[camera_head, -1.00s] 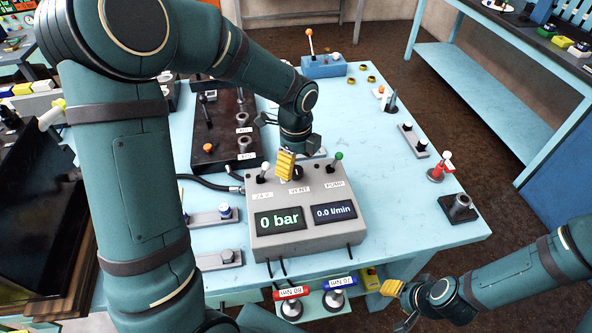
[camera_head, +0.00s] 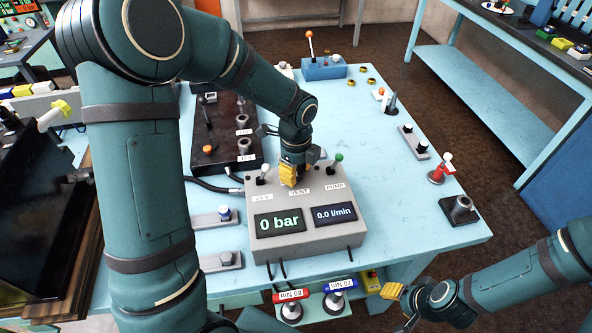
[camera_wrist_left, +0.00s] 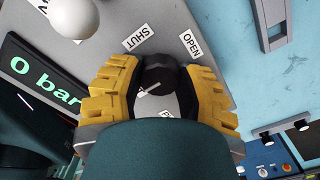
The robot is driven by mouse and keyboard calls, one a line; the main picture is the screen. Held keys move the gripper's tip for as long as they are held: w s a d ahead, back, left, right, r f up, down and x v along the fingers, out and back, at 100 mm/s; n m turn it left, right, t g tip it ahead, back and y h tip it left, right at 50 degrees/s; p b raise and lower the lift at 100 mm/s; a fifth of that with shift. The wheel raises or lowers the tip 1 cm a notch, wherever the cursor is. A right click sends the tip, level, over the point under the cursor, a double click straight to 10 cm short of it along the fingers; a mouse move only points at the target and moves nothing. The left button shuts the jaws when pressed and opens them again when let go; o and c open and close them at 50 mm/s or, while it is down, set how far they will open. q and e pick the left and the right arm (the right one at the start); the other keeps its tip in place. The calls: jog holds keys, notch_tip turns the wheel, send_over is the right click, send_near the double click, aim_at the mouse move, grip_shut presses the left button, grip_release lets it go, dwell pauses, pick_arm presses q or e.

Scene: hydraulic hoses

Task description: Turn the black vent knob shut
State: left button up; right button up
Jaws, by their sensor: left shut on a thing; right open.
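The black vent knob (camera_wrist_left: 158,88) shows in the left wrist view between my left gripper's yellow fingers, with a white pointer mark on it. SHUT (camera_wrist_left: 138,38) and OPEN (camera_wrist_left: 190,43) labels lie on the panel beside it. My left gripper (camera_head: 290,176) is shut on the knob, above the VENT label (camera_head: 299,191) on the grey control box (camera_head: 262,248). In the head view the fingers hide the knob. My right gripper (camera_head: 402,300) is open and empty, off the table's front right corner.
A white-tipped 24 V lever (camera_head: 264,171) and a green-tipped PUMP lever (camera_head: 338,160) flank the knob closely. The displays read 0 bar (camera_head: 279,223) and 0.0 l/min (camera_head: 335,214). Black hoses (camera_head: 215,187) run left of the box. The table's right middle (camera_head: 385,190) is clear.

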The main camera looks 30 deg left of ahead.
pick_arm(q)
jog(key=n, duration=0.4)
jog(key=shift+n+b, duration=0.35)
jog(key=shift+n, duration=0.05)
jog(key=n, duration=0.4)
jog(key=shift+n+b, duration=0.3)
jog(key=shift+b, duration=0.05)
jog(key=n, duration=0.4)
jog(key=shift+n+b, duration=0.3)
jog(key=shift+n, duration=2)
jog(key=o, duration=1.2)
